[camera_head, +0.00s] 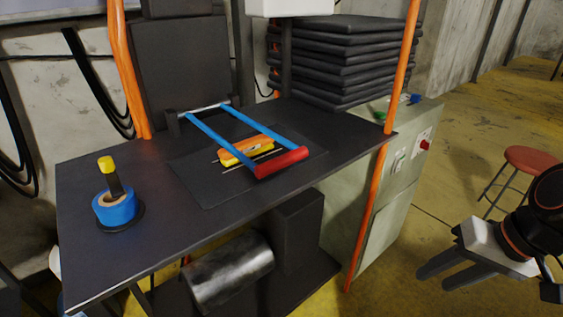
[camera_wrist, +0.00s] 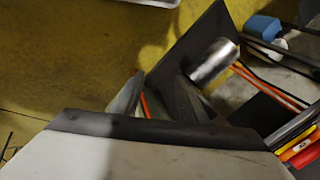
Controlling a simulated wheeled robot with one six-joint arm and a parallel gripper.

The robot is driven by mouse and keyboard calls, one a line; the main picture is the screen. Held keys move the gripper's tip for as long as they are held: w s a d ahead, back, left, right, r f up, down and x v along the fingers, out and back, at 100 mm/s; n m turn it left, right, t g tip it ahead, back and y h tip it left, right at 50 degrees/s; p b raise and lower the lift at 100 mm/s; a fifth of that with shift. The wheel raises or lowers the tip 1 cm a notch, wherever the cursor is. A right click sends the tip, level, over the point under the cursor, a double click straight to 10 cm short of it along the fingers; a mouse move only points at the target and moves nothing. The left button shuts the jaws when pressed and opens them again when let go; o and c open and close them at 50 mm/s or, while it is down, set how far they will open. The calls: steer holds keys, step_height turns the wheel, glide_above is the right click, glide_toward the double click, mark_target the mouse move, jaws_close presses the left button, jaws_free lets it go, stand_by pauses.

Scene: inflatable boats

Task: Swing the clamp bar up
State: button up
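The clamp bar has two blue side arms and a red grip (camera_head: 281,163). In the head view it lies low over the black mat (camera_head: 205,187) on the bench, its far ends at a metal rod (camera_head: 204,107) in dark brackets. An orange and yellow block (camera_head: 240,152) lies between the arms. My gripper (camera_head: 436,278) is at the lower right, well away from the bar, beyond the bench's right end. Its fingers are apart with nothing between them. The wrist view shows red and yellow parts at its lower right edge, cut off.
A blue roll on a yellow-topped post (camera_head: 115,208) stands on the bench (camera_head: 90,255) at left. Orange uprights (camera_head: 370,215) rise at the bench edges. A stack of dark slabs (camera_head: 325,62) is behind. A pale cabinet (camera_head: 385,195) and a red stool (camera_head: 531,160) are at right.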

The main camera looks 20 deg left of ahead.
steer(key=w+a+r+g+y, duration=0.35)
steer(key=a+r+y, duration=0.25)
steer(key=a, duration=0.4)
steer(key=g+y, duration=0.1)
steer(key=y, duration=0.5)
glide_toward(289, 161)
steer(key=shift+x, duration=5.85)
jaws_close()
